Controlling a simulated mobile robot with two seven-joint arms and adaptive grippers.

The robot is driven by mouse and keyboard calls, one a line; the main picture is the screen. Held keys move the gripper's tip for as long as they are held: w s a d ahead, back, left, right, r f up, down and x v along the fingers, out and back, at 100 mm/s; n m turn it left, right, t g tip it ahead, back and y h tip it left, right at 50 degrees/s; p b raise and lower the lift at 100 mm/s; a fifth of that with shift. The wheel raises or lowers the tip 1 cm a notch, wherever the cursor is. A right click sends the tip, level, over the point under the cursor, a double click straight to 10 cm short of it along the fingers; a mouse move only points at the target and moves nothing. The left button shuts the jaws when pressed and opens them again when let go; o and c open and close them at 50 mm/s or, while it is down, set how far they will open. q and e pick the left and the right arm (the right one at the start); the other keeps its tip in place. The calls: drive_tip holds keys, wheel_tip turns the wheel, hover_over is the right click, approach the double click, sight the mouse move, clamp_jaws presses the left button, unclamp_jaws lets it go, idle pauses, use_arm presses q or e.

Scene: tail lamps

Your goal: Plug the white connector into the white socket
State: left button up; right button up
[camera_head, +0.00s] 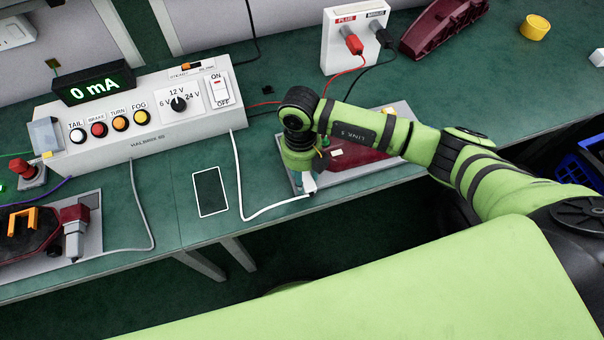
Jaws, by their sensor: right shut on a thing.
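My right gripper (309,181) points down at the front left corner of the right tray (297,180). It is shut on the white connector (310,187), a small white piece at the end of the white cable (240,190). A dark red tail lamp (365,158) lies on this tray, partly hidden behind my right arm. A small pale patch (337,152) shows on the lamp; I cannot tell whether it is the white socket. The gripper hides part of the lamp's left end. My left gripper is not in view.
The tester box (150,115) reads 0 mA. Another lamp tray (95,212) with a grey connector (75,240) is at left. A dark pad (210,191) lies between. A white terminal block (350,35) and another red lamp (440,27) stand behind my right arm.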

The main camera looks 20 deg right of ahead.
drive_tip(key=shift+w+d+r, duration=0.1)
drive_tip(key=shift+w+d, duration=0.35)
drive_tip(key=shift+w, duration=0.05)
drive_tip(key=shift+s+r, duration=0.1)
drive_tip(key=shift+s, duration=0.15)
drive_tip(key=shift+s+p, duration=0.2)
drive_tip(key=shift+p, duration=0.1)
drive_tip(key=shift+s+d, duration=0.1)
drive_tip(key=shift+s, duration=0.15)
drive_tip(key=shift+f, duration=0.2)
drive_tip(key=shift+f, duration=0.15)
drive_tip(key=shift+a, duration=0.25)
drive_tip(key=shift+a+r, duration=0.2)
